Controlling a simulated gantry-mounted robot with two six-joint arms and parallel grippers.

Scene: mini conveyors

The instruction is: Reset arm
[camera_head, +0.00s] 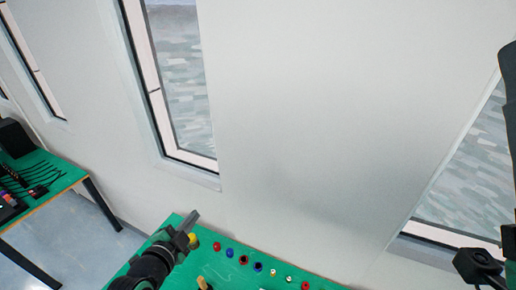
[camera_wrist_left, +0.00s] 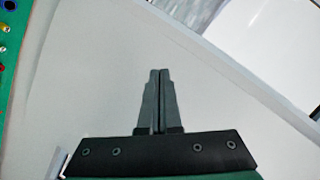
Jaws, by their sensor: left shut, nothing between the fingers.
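My left gripper (camera_head: 190,221) shows at the lower left of centre in the head view, above the left back corner of the green table (camera_head: 169,221). In the left wrist view its two grey fingers (camera_wrist_left: 159,73) are together, with nothing between them. They stand in front of the pale wall. On the right edge of the head view, dark parts of my right arm (camera_head: 478,262) show, but no right fingertips can be made out.
Several small coloured parts, one of them a blue ring (camera_head: 258,267), lie on the green table near the left gripper. A wooden peg (camera_head: 202,283) is at the bottom edge. A second green table (camera_head: 50,188) with dark items stands far left. The wall has windows (camera_head: 180,80).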

